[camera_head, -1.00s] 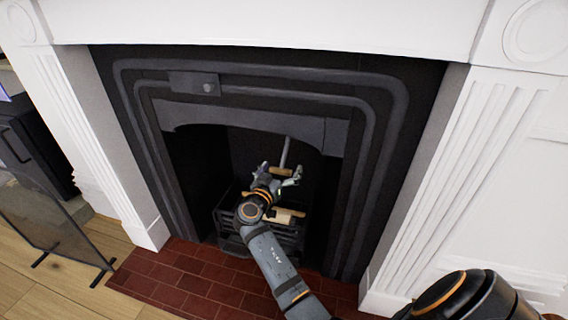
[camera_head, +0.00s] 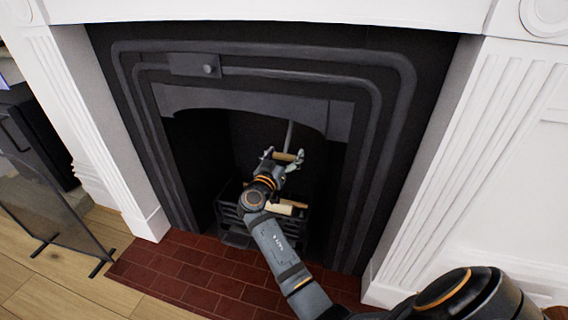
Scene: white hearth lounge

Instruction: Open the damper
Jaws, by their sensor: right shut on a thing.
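A metal rod (camera_head: 289,134) hangs down inside the dark fireplace opening and ends in a short wooden crossbar handle (camera_head: 285,157); it looks like the damper's pull. My right gripper (camera_head: 283,159) reaches in from the lower right and is shut on the wooden handle, with fingers at both sides of it. The damper plate itself is hidden up behind the black surround. My left gripper is not in view.
A black grate (camera_head: 231,212) with pale logs (camera_head: 287,204) stands just below my right gripper. The cast-iron surround (camera_head: 340,120) and white mantel (camera_head: 300,10) frame the opening. A brick hearth (camera_head: 190,272) lies in front, and a mesh screen (camera_head: 40,205) stands at left.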

